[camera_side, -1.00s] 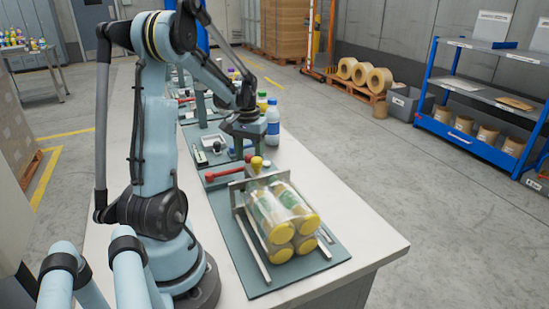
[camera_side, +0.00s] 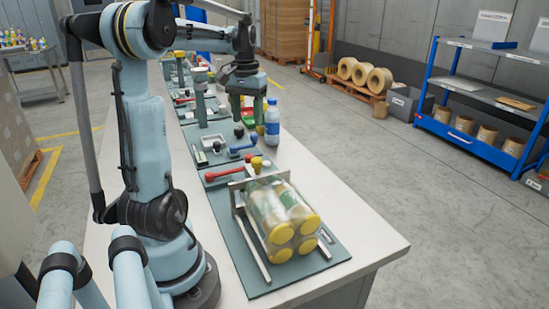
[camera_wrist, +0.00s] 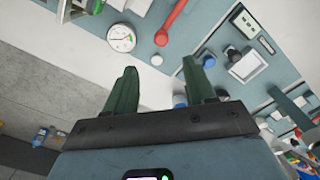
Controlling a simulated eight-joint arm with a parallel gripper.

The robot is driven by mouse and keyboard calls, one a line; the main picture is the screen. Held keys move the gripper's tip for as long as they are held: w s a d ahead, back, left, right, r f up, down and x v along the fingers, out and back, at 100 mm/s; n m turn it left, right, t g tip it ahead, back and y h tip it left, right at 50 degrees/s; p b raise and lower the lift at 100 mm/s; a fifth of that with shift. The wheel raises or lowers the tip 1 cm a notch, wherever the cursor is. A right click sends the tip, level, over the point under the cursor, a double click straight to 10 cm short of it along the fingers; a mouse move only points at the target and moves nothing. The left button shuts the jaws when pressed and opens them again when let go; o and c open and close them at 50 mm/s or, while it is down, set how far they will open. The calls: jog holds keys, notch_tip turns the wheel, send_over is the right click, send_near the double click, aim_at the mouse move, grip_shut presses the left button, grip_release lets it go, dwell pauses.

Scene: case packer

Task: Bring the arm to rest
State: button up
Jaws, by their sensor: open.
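My gripper (camera_side: 247,116) hangs above the bench, pointing down, with its two green fingers apart and nothing visible between them. In the wrist view my gripper (camera_wrist: 159,68) also shows spread fingers, with bench surface beyond them. In the side view it is just left of a white bottle with a blue cap (camera_side: 272,123); I cannot tell the exact gap.
Clear jars with yellow lids (camera_side: 284,222) lie stacked in a metal frame on a green plate (camera_side: 258,282). A red-handled lever (camera_side: 222,173) and a blue-handled lever (camera_side: 243,149) stand behind. The bench's right front corner (camera_side: 375,245) is clear.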

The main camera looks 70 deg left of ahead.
jog(key=w+d+m+t, duration=0.1)
jog(key=d, duration=0.4)
jog(key=w+d+m+t+y, duration=0.1)
jog(key=w+d, duration=0.1)
jog(key=d, duration=0.3)
jog(key=w+d+m, duration=0.2)
jog(key=d, duration=0.2)
jog(key=shift+d+f+t, duration=0.2)
jog(key=shift+d+t, duration=0.2)
jog(key=d+f+m+t, duration=0.1)
jog(key=d, duration=0.4)
jog(key=s+d+f+m+t, duration=0.1)
jog(key=d+m+t, duration=0.1)
jog(key=d, duration=0.3)
jog(key=d+f+m+t+h, duration=0.1)
jog(key=d, duration=0.4)
jog(key=shift+s+f+m, duration=0.3)
jog(key=shift+f+m, duration=0.05)
jog(key=shift+m, duration=0.05)
